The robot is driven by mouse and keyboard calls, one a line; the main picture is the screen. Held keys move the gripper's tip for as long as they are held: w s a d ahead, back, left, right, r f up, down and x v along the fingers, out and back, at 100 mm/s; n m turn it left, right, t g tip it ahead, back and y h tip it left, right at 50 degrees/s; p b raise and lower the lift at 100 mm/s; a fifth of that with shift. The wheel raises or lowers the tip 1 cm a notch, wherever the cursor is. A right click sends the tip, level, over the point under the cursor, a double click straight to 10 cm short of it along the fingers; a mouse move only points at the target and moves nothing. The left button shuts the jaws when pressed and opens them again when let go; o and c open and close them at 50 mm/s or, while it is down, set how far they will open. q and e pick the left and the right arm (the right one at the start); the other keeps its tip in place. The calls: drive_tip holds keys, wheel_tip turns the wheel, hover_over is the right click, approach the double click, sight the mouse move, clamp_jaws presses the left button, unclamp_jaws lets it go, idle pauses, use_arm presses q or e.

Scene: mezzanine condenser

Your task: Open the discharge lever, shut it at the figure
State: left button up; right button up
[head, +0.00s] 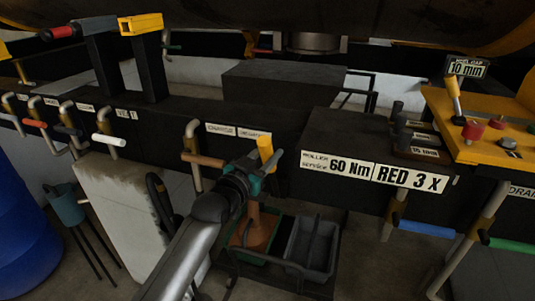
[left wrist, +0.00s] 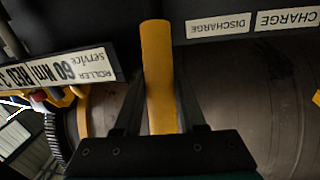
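The discharge lever has a yellow handle (head: 266,153), close by the discharge label (head: 255,136). In the left wrist view the handle (left wrist: 157,60) stands almost upright in the picture, with the upside-down discharge label (left wrist: 218,25) to its right. My left gripper (head: 262,172) is at this handle. Its two dark fingers (left wrist: 160,100) lie close on both sides of it and appear shut on it. The lever's lower end is hidden behind the gripper. Signs read 60 Nm (head: 348,169), RED 3 X (head: 410,178) and 10 mm (head: 466,68). My right gripper is not in view.
A brown-handled lever (head: 205,160) hangs left of the gripper, below the charge label (head: 220,129). More levers line the left, one with a white handle (head: 109,140). A grey bin (head: 312,250) and an orange funnel-like object (head: 256,230) are below. A yellow control panel (head: 485,140) stands right.

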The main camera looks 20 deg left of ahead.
use_arm(q)
clamp_jaws()
idle(0.9)
